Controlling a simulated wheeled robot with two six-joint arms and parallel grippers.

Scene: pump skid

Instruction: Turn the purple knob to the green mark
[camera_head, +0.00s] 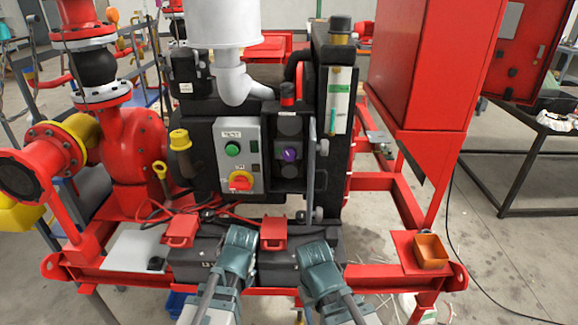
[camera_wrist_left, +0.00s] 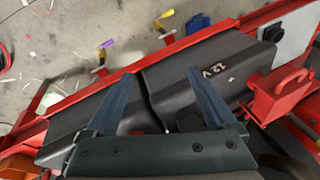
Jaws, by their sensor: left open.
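The purple knob (camera_head: 290,154) is small and sits on a dark upright panel at the middle of the skid, right of the grey control box. I cannot make out a green mark around it at this size. My left gripper (camera_head: 240,238) is low in front of the skid, over the black batteries, below and left of the knob. In the left wrist view its two fingers (camera_wrist_left: 158,98) stand apart with nothing between them, above the battery tops. My right gripper (camera_head: 318,255) is also over the batteries, below the knob; its fingers cannot be made out. Neither gripper touches the knob.
The grey control box (camera_head: 238,157) has a green button (camera_head: 232,148) and a red-and-yellow switch (camera_head: 241,181). A grey vertical lever (camera_head: 310,165) stands just right of the knob. Red clamps (camera_head: 180,228) sit on the batteries (camera_wrist_left: 195,75). An orange bin (camera_head: 430,252) is at right.

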